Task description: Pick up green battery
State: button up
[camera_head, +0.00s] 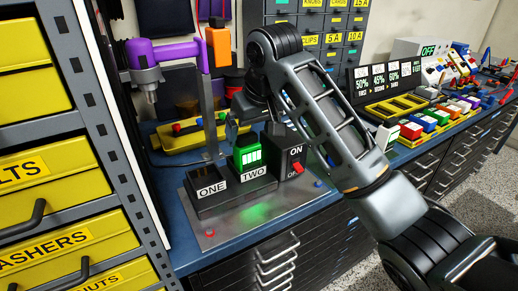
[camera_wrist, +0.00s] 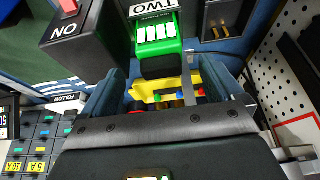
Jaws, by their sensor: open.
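The green battery (camera_head: 247,156) stands upright in the slot labelled TWO of the dark charging station (camera_head: 261,187), lit with white bars and a green glow. In the wrist view the battery (camera_wrist: 157,38) is at the top centre, ahead of the fingers. My gripper (camera_head: 250,122) is just above and behind the battery in the head view. In the wrist view its blue-grey fingers (camera_wrist: 167,72) are spread with nothing held between them. The battery's lower part is hidden in the slot. Whether a finger touches it I cannot tell.
The slot labelled ONE (camera_head: 211,190) looks empty. A black ON switch box (camera_head: 289,155) with a red switch stands right beside slot TWO. A purple-armed tool stand (camera_head: 165,52) and yellow tray (camera_head: 180,138) are behind. Yellow drawers (camera_head: 55,180) stand at left.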

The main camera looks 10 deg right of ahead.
jog(key=shift+s+f, duration=0.1)
jog(key=shift+f, duration=0.25)
jog(key=x, duration=0.7)
jog(key=shift+f+p, duration=0.15)
jog(key=shift+p, duration=0.2)
jog(key=shift+c, duration=0.2)
jog(key=c, duration=1.5)
jog(key=shift+r, duration=0.2)
notch_tip(320, 180, up, 18)
jog(key=b, duration=0.1)
notch_tip(320, 180, up, 5)
jog(key=p, duration=0.5)
send_over(248, 144)
jog(key=w, duration=0.2)
jog(key=shift+s+a+f, duration=0.1)
jog(key=shift+s+f, duration=0.05)
jog(key=shift+s, duration=0.05)
